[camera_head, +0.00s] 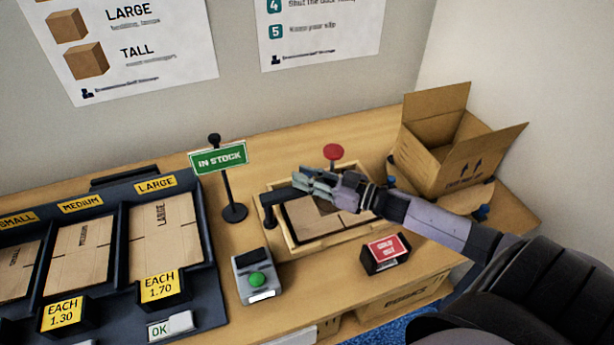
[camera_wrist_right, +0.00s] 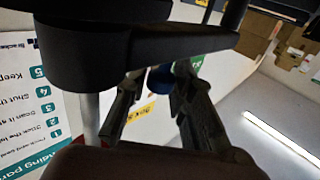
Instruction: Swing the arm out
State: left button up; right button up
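A short black arm (camera_head: 283,193) with a knob hanging at its left end reaches over a wooden tray (camera_head: 290,248) with flat cardboard in it. My right gripper (camera_head: 317,184) is above the tray at the arm's right end and hides part of it. In the right wrist view a dark bar (camera_wrist_right: 185,45), joined to a thick black cylinder, crosses close to my fingertips (camera_wrist_right: 158,75). The fingers are apart, with a small blue thing seen between them. Whether they touch the arm I cannot tell. My left gripper is not in view.
An IN STOCK sign (camera_head: 218,158) on a black post stands left of the tray. A box with a green button (camera_head: 257,279) and a red SOLD OUT block (camera_head: 387,249) stand in front. A red disc (camera_head: 333,152) is behind; an open carton (camera_head: 450,150) is at right.

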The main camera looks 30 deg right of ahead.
grip_shut()
dwell(0.5)
